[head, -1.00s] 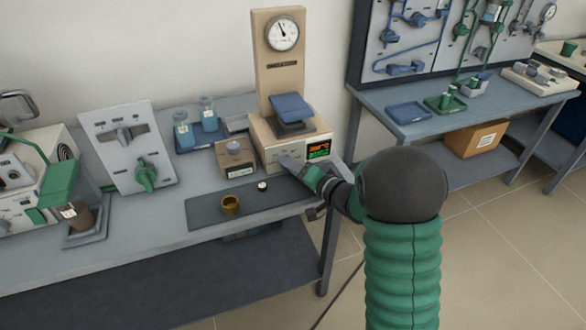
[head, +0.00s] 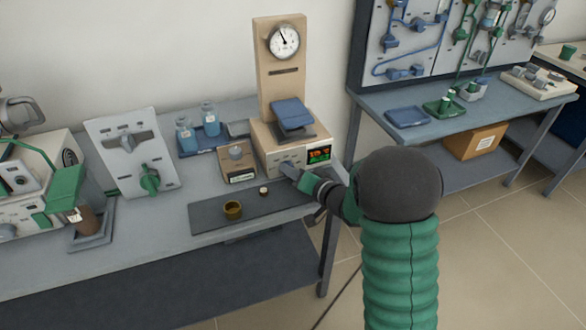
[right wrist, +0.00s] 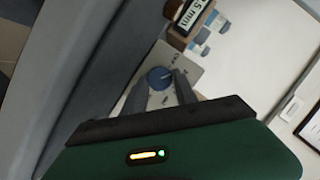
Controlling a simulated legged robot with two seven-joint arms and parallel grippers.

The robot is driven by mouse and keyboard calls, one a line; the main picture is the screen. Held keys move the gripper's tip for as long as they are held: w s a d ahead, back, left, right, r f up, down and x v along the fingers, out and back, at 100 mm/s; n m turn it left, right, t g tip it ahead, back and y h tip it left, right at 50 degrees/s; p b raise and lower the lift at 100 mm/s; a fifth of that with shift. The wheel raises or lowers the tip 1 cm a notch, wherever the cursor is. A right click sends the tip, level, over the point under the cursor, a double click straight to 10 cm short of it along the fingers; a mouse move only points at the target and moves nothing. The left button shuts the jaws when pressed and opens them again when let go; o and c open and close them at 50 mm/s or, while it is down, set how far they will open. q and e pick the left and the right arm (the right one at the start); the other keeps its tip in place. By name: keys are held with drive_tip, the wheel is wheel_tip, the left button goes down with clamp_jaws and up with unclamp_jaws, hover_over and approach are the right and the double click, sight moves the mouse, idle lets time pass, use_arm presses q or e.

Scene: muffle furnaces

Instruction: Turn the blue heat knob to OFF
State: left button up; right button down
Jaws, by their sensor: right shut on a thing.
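The blue heat knob (right wrist: 160,78) shows in the right wrist view on a pale panel, between the tips of my right gripper's two grey fingers. A light pointer line is on its face; I cannot read the markings around it. In the head view my right gripper (head: 287,170) reaches the front of the beige furnace unit (head: 266,157), left of its lit display (head: 319,155), and hides the knob there. My right gripper is shut on the knob. My left gripper is not in view.
A beige timer-like box (head: 238,163) stands just left of the furnace unit. A brass cup (head: 233,210) and a small white-topped piece (head: 264,191) rest on the dark mat (head: 210,222) in front. A panel with a green knob (head: 149,179) stands further left.

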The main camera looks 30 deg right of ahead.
drive_tip(key=shift+a+n+g+h+p, duration=0.1)
drive_tip(key=shift+n+g+h+p, duration=0.35)
drive_tip(key=shift+n, duration=0.45)
drive_tip(key=shift+a+f+n+g+h, duration=0.15)
drive_tip(key=shift+n+g+h, duration=0.2)
drive_tip(key=shift+n+h, duration=0.75)
drive_tip(key=shift+n+y, duration=0.25)
drive_tip(key=shift+n, duration=0.05)
drive_tip(key=c, duration=1.3)
unclamp_jaws()
drive_tip(key=shift+o, duration=0.2)
drive_tip(key=shift+r, duration=0.2)
